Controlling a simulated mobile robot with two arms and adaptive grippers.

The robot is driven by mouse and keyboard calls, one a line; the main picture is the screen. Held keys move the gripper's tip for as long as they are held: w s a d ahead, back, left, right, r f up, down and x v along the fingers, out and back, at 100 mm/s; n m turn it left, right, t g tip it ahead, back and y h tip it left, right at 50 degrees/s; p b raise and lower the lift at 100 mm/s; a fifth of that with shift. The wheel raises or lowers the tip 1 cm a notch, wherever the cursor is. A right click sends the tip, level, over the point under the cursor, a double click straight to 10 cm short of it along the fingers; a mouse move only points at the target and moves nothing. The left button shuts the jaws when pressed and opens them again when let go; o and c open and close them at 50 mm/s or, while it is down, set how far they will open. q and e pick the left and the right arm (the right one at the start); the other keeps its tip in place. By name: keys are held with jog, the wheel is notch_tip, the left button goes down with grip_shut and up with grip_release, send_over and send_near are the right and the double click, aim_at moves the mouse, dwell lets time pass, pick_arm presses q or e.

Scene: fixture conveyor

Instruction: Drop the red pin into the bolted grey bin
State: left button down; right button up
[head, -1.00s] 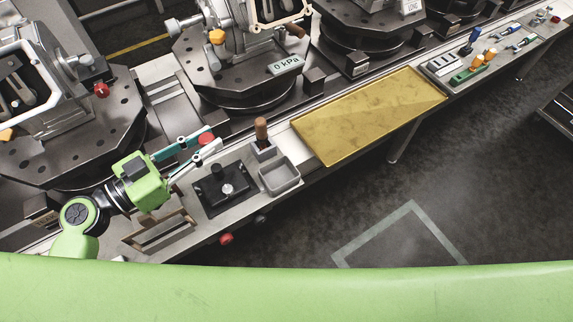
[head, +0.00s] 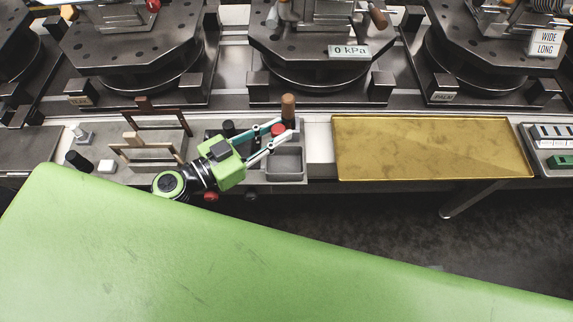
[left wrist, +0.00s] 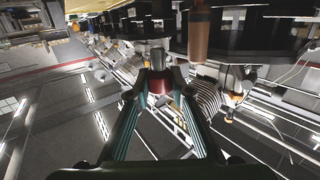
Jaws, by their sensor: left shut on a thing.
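My left gripper (head: 277,136) is shut on the red pin (head: 278,130), whose red end shows between the fingertips. In the left wrist view the red pin (left wrist: 158,86) has a grey metal part beyond its red part. The grey bin (head: 285,163) is an open, square, empty-looking box on the bench ledge. In the head view the pin appears just above the bin's far edge; its exact height over it is hard to tell. The bin's bolts cannot be made out. My right gripper is not in view.
A brown-handled tool (head: 288,106) stands upright just behind the pin, close to the fingertips; its handle also shows in the left wrist view (left wrist: 198,36). A yellow tray (head: 430,148) lies to the right. A wooden frame rack (head: 148,152) stands to the left. Fixture turntables line the back.

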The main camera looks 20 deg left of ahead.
pick_arm(q)
jog(key=shift+f+b, duration=0.7)
jog(key=shift+f, duration=1.25)
jog(key=c, duration=1.7)
grip_release()
jog(key=shift+d, duration=0.1)
jog(key=shift+s, duration=0.1)
jog(key=v, duration=1.2)
